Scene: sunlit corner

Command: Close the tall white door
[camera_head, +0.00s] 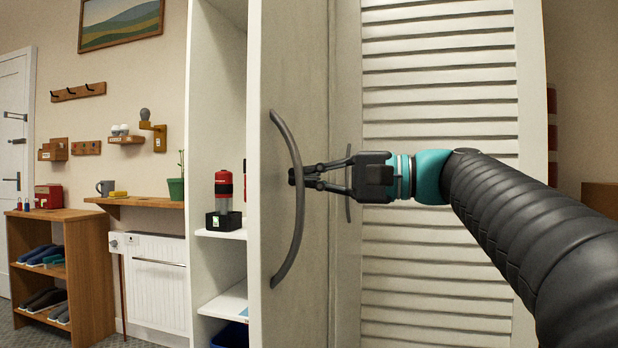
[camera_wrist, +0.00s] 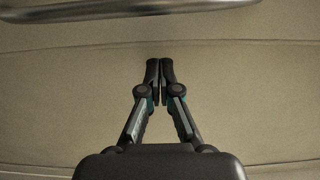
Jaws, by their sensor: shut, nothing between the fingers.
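The tall white door (camera_head: 312,90) stands open from a tall white cabinet, seen nearly edge-on in the head view. Its flat face also fills the wrist view (camera_wrist: 70,95). A long curved grey handle (camera_head: 284,240) is on the door; a grey bar, likely this handle, crosses the top of the wrist view (camera_wrist: 130,10). My gripper (camera_head: 294,177) is at the handle's mid-height in the head view, its tips overlapping the handle there. In the wrist view my gripper (camera_wrist: 160,68) has its fingertips together with nothing between them, apart from the bar. Contact with the door cannot be told.
A white louvred door (camera_head: 440,260) stands right behind my arm. The open cabinet's shelves (camera_head: 222,234) hold a red and black item (camera_head: 223,190). A wooden shoe rack (camera_head: 90,270) and a white radiator (camera_head: 155,280) stand at the left.

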